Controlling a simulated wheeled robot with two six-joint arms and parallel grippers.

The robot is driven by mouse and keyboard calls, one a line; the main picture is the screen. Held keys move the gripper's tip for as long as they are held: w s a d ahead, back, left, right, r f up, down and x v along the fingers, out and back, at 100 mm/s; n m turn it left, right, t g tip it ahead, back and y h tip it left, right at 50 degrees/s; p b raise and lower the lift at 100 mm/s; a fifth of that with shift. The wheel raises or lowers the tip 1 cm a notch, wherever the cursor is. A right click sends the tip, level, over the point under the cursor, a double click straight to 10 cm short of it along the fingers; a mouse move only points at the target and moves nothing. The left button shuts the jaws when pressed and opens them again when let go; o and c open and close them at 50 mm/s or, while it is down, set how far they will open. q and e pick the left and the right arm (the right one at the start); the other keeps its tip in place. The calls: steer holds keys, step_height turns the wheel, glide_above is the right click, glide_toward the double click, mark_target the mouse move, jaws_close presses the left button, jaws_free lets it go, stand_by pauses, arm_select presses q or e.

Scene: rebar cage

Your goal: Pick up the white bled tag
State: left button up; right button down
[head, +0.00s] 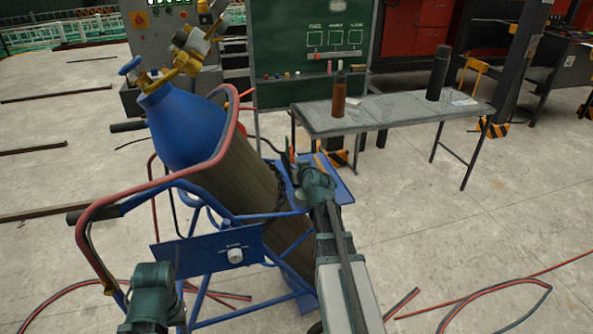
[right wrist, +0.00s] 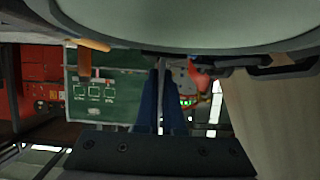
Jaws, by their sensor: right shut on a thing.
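My right gripper (head: 292,154) is beside the upper part of the tilted gas cylinder (head: 250,180) in the head view. In the right wrist view its two dark blue fingers (right wrist: 161,100) are close together, with a thin pale strip (right wrist: 162,65) between or just beyond their tips. I cannot tell whether this strip is the white bled tag. A small round white piece (head: 235,255) is on the blue panel (head: 185,253) of the cart, under a small unreadable label. My left arm is at the lower left; its fingers cannot be made out.
The blue cart frame (head: 150,187) with its red hose surrounds the cylinder. A grey table (head: 385,115) with two upright bottles stands behind at the right, before a green board (head: 308,70). Hoses (head: 490,297) lie on the floor, which is otherwise open at right.

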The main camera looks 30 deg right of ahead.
mark_target(296, 154)
steer(key=shift+r, duration=0.1)
step_height(296, 154, up, 10)
steer(key=p, duration=1)
stand_by(0.4)
